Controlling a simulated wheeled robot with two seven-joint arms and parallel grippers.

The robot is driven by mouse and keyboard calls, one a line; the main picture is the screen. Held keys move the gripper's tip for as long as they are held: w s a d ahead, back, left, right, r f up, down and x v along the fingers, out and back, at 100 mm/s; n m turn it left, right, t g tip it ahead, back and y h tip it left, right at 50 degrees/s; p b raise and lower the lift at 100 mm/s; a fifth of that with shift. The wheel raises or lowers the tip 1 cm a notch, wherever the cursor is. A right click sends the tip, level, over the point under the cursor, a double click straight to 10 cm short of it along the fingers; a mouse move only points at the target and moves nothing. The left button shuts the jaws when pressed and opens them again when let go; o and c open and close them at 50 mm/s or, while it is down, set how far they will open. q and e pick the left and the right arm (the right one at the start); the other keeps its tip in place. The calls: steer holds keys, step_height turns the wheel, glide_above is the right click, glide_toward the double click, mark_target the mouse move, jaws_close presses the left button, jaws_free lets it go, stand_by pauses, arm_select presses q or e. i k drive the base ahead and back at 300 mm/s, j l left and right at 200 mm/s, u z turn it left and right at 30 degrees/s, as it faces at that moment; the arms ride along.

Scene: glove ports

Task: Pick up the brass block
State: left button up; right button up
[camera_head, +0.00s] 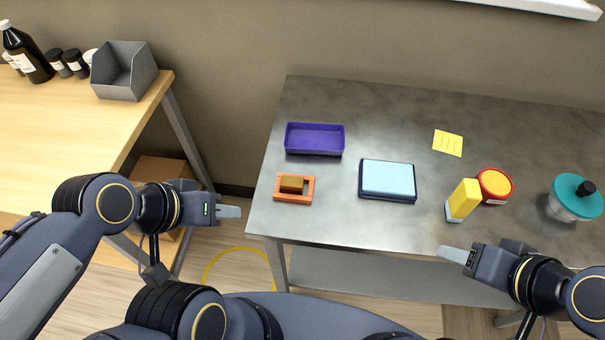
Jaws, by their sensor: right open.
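The brass block (292,184) is a small brown-gold block sitting in an orange square frame (307,197) near the left front corner of the grey metal table (340,225). My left gripper (236,212) is off the table's left edge, to the left of the block and apart from it. Its fingers are seen side-on, so I cannot tell whether they are open. My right gripper (442,252) is open at the table's front edge, well to the right of the block, with nothing seen in it.
Behind the block is a purple tray (315,152). To its right are a blue-topped flat box (388,178), a yellow block (463,200), a red-and-yellow round container (494,186), a yellow note (448,143) and a teal-lidded jar (575,198). A wooden bench (85,120) stands left.

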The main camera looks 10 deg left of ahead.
mark_target(289, 184)
steer(key=j, duration=0.65)
steer(key=k+j, duration=0.15)
steer(key=j, duration=1.15)
steer(key=k, duration=0.05)
